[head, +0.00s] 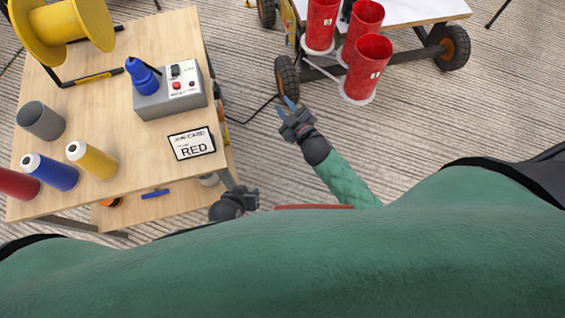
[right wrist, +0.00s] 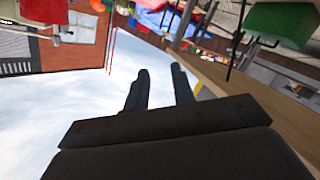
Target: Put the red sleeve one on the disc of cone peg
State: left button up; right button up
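Three red sleeves with small white labels stand on pale round bases at the side of the cart: the near one (head: 369,68), one behind it (head: 365,22) and one at left (head: 320,24). The label digits are too small to read surely. A blue cone (head: 142,78) stands on a grey control box (head: 172,98) on the table; I cannot tell whether it is the cone peg. My right gripper (head: 288,107) is left of and below the sleeves, apart from them; its fingers (right wrist: 162,85) look open and empty. My left gripper (head: 252,198) is by the table's lower right corner, its opening unclear.
The wooden table (head: 125,150) holds a yellow spool (head: 62,30), a RED job card (head: 192,144) and a row of grey, yellow, blue and red cylinders. The cart (head: 405,12) has wheels (head: 288,78) near my right gripper. Open striped floor (head: 440,120) lies at right.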

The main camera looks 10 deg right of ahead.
jog(key=s+a+f+m+g, duration=0.2)
jog(key=s+f+m+g, duration=0.2)
jog(key=s+f, duration=0.3)
jog(key=s+a+f+m+g+h, duration=0.1)
jog(key=s+f+g, duration=0.4)
jog(key=s, duration=0.9)
notch_tip(320, 180, down, 3)
jog(key=a+m, duration=0.1)
jog(key=m, duration=0.1)
jog(key=shift+a+m+g, duration=0.3)
jog(key=shift+a+m, duration=0.05)
jog(key=shift+m, duration=0.05)
jog(key=shift+f, duration=0.1)
